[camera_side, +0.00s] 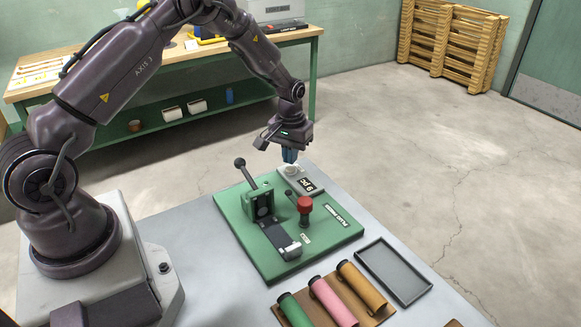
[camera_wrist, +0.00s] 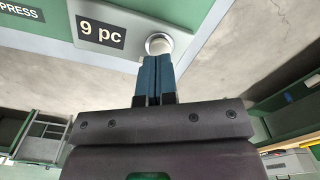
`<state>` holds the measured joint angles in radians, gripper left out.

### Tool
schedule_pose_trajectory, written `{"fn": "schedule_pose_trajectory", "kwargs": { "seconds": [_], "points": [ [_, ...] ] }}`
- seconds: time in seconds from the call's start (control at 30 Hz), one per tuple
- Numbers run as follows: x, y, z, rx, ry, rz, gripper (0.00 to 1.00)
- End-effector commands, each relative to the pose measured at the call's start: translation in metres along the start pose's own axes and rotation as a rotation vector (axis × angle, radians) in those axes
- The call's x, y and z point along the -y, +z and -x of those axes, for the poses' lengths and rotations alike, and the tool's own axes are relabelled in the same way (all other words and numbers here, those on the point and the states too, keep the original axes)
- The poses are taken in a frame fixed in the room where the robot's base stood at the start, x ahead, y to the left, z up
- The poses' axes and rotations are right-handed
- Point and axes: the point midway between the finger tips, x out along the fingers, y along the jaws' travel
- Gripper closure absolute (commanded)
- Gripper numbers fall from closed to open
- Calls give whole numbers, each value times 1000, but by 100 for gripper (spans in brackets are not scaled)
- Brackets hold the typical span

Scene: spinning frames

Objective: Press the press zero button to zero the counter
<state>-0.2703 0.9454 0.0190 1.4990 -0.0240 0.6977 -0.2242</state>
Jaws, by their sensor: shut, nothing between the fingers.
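The counter (camera_side: 303,181) is a pale grey box at the far corner of the green base. Its black display reads "9 pc" in the wrist view (camera_wrist: 100,31). The zero button, a pale round cap in a metal ring (camera_wrist: 159,43), sits beside the display; it also shows in the side view (camera_side: 291,169). My gripper (camera_side: 290,159) points down over the button with its blue fingers shut and empty. In the wrist view the fingertips (camera_wrist: 155,58) overlap the button's lower edge. I cannot tell whether they touch it.
The green press base (camera_side: 265,262) carries a black-knobbed lever (camera_side: 241,164) and a red knob (camera_side: 305,204). Green, pink and orange rolls (camera_side: 332,300) lie on a brown rack in front. An empty grey tray (camera_side: 420,292) lies to the right. A workbench (camera_side: 315,33) stands behind.

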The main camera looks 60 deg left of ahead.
Motion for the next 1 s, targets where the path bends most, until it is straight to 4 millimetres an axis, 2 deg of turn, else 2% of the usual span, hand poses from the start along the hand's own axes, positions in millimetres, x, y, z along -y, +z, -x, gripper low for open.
{"fn": "schedule_pose_trajectory", "kwargs": {
  "seconds": [1.0],
  "points": [
    [0,0,-15,0,0,0,100]
  ]
}}
